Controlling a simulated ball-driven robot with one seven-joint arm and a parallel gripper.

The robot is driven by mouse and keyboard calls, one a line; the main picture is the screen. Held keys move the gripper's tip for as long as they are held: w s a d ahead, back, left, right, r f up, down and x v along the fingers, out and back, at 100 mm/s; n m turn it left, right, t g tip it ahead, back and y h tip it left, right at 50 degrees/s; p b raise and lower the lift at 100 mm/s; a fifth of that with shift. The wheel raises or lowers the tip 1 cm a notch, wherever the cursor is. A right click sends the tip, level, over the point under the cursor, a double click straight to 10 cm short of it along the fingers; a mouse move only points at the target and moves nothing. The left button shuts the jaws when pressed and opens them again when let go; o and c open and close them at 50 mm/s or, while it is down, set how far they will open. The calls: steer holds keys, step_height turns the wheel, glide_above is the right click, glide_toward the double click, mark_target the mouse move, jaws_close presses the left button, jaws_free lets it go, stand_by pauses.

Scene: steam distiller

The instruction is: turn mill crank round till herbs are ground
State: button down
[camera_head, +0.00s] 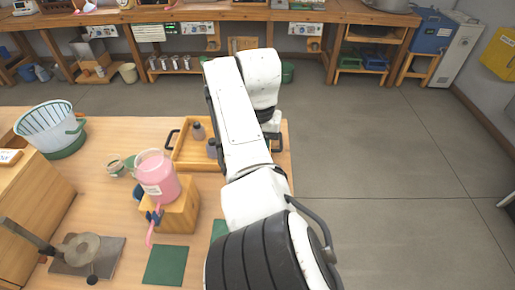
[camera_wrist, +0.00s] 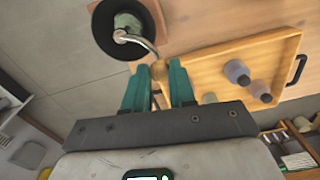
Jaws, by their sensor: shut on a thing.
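The mill shows in the wrist view as a dark round body (camera_wrist: 103,33) with a bent metal crank (camera_wrist: 135,39) over its top. A wooden crank knob (camera_wrist: 158,71) sits at the crank's end. My gripper (camera_wrist: 159,78) has its teal fingers on either side of this knob and is shut on it. The herbs cannot be made out inside the mill. In the head view my arm covers the mill, the crank and the gripper's fingers.
A wooden tray (camera_wrist: 205,72) with grey bottles (camera_wrist: 236,72) lies beside the mill; the tray also shows in the head view (camera_head: 183,155). A pink vessel (camera_head: 157,178) stands on a wooden block (camera_head: 180,213). A basket (camera_head: 50,127) stands at left. Open floor lies right.

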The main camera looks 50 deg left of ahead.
steer(key=c, duration=0.9)
jaws_free()
steer(key=shift+c, duration=0.2)
steer(key=shift+r, duration=0.1)
step_height(320, 180, up, 11)
steer(key=shift+f, duration=0.25)
